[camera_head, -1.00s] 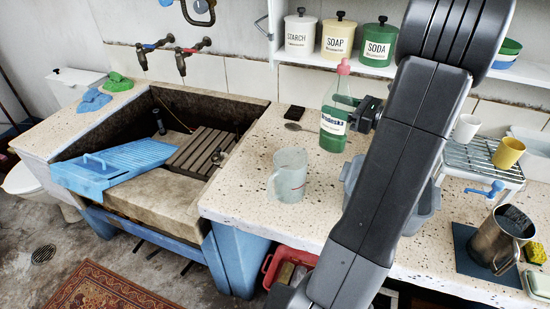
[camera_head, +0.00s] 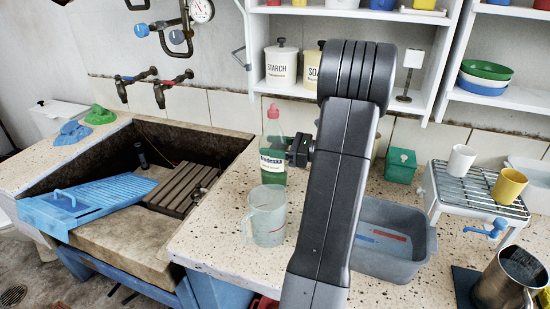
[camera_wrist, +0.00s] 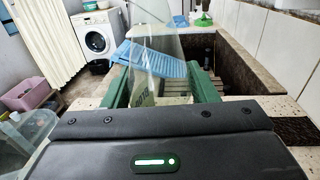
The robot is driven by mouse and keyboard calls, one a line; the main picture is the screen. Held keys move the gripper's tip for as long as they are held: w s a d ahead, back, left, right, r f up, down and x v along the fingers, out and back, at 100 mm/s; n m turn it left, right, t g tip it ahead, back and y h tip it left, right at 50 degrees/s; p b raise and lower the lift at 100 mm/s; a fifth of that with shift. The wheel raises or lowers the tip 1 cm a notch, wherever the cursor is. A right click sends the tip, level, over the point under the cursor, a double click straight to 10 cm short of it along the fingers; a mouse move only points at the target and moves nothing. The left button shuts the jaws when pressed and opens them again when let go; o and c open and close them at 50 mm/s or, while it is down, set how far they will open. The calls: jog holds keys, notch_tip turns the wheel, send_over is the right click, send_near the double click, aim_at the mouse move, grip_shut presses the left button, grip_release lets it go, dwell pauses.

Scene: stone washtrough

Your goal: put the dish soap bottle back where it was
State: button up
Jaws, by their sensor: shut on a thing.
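The dish soap bottle (camera_head: 273,162), with green liquid, a pink top and a white label, is upright behind the measuring jug in the head view. My gripper (camera_head: 289,150) is shut on its body from the right. In the wrist view, the see-through bottle (camera_wrist: 160,68) is between the two fingers of my gripper (camera_wrist: 162,88). I cannot tell whether the bottle's base touches the worktop. My arm covers part of the worktop to the right of the bottle.
The clear measuring jug (camera_head: 266,217) stands close in front of the bottle. The stone trough (camera_head: 215,140) is to the left. A grey basin (camera_head: 395,245) and a wire rack (camera_head: 478,187) are to the right. The white shelf (camera_head: 345,98) hangs above the worktop.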

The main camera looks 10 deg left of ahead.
jog(key=shift+f, duration=1.65)
jog(key=shift+f, duration=0.1)
jog(key=o, duration=1.2)
jog(key=shift+c, duration=0.2)
jog(key=s+d, duration=0.1)
jog(key=d, duration=1.1)
jog(key=shift+s+r, duration=0.15)
jog(key=shift+r, duration=0.05)
